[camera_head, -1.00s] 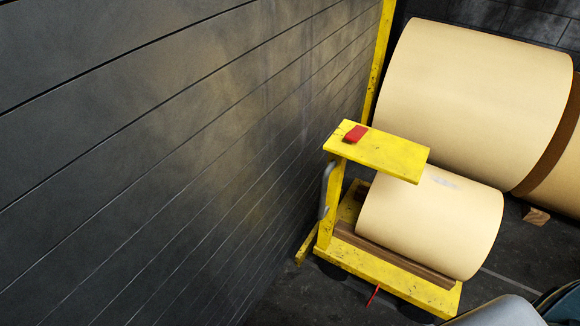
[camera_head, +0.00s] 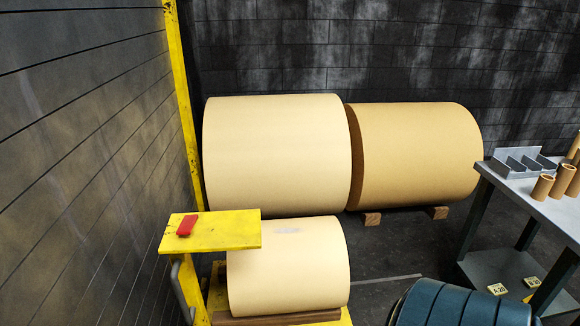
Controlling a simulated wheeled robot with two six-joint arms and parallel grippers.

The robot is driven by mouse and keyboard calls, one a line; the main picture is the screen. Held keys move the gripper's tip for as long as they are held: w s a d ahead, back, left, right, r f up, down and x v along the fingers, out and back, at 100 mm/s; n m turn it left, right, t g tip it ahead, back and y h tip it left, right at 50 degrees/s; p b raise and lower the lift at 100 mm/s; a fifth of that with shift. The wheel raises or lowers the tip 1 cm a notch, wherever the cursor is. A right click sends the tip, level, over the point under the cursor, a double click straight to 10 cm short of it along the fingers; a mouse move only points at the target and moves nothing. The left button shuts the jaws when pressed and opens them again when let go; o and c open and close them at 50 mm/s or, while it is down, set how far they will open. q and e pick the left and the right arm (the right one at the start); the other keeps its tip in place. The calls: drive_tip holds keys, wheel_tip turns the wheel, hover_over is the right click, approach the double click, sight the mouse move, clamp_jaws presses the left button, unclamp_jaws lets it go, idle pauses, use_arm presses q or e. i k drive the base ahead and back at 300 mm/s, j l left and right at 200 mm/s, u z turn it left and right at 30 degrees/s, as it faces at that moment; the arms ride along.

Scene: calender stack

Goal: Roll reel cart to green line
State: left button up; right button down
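The yellow reel cart (camera_head: 216,304) stands at the lower left, near the grey panelled wall. It carries a cream paper reel (camera_head: 290,265) lying on its side against a wooden chock (camera_head: 280,318). A yellow shelf (camera_head: 225,236) tops its post and bears a small red block (camera_head: 187,225). A grey handle (camera_head: 183,290) shows on the post's left side. The lower part of the cart is cut off by the picture's edge. No green line shows. Neither gripper is in view.
Two large reels (camera_head: 275,150) (camera_head: 415,150) lie behind the cart, with wood blocks (camera_head: 372,218) under the right one. A yellow post (camera_head: 184,110) stands at the left wall. A grey table (camera_head: 540,205) with cardboard cores is at right. A teal ribbed object (camera_head: 460,305) is at bottom right.

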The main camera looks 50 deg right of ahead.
sight(295, 272)
drive_tip(key=z, duration=1.45)
